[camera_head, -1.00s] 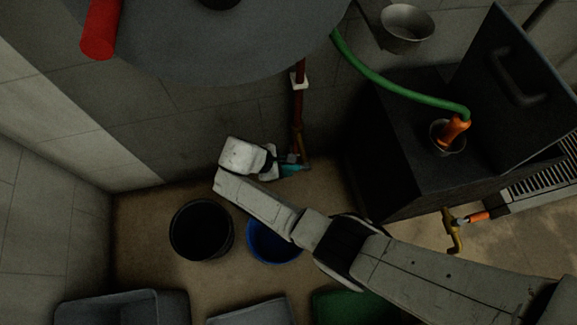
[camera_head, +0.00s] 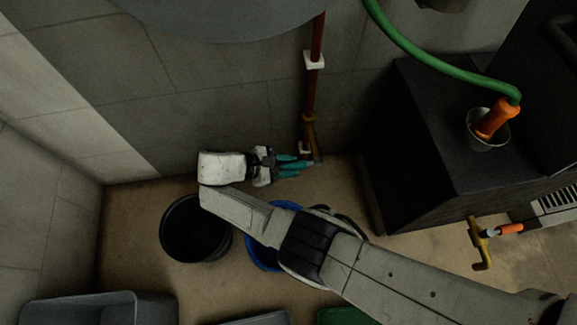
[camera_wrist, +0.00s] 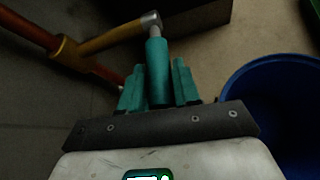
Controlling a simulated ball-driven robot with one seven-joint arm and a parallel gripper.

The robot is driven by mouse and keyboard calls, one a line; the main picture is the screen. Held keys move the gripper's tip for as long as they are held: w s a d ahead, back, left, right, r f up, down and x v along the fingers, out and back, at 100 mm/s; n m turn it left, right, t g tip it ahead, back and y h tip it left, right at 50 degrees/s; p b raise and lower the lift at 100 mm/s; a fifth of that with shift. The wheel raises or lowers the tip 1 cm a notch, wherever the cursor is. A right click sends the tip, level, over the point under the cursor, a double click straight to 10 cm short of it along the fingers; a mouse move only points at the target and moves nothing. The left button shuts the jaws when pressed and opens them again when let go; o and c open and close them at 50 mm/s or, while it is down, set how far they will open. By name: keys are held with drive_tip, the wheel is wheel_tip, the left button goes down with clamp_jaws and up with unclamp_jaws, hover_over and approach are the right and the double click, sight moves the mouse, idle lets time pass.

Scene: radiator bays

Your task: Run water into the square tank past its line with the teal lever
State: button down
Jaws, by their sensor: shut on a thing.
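The teal lever (camera_wrist: 157,72) is a short teal grip on a grey metal joint at the end of a brass valve body. In the wrist view it lies between the two teal fingers of my gripper (camera_wrist: 158,84), which is shut on it. In the head view my gripper (camera_head: 290,166) is low by the wall at the foot of the red pipe (camera_head: 315,70). There the fingers hide most of the lever. A dark square-cornered tank (camera_head: 400,125) stands at the right; no fill line or water shows on it.
A black bucket (camera_head: 166,228) and a blue bucket (camera_head: 255,252) stand near my arm; the blue rim (camera_wrist: 240,82) also shows at the wrist view's right. A green hose (camera_head: 420,55) ends in an orange nozzle (camera_head: 495,118) at a metal cup. A brass tap (camera_head: 474,240) is at the right.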

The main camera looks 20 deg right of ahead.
drive_tip(key=shift+f, duration=0.1)
drive_tip(key=c, duration=0.9)
unclamp_jaws()
drive_tip(key=v, duration=1)
drive_tip(key=shift+a, duration=0.3)
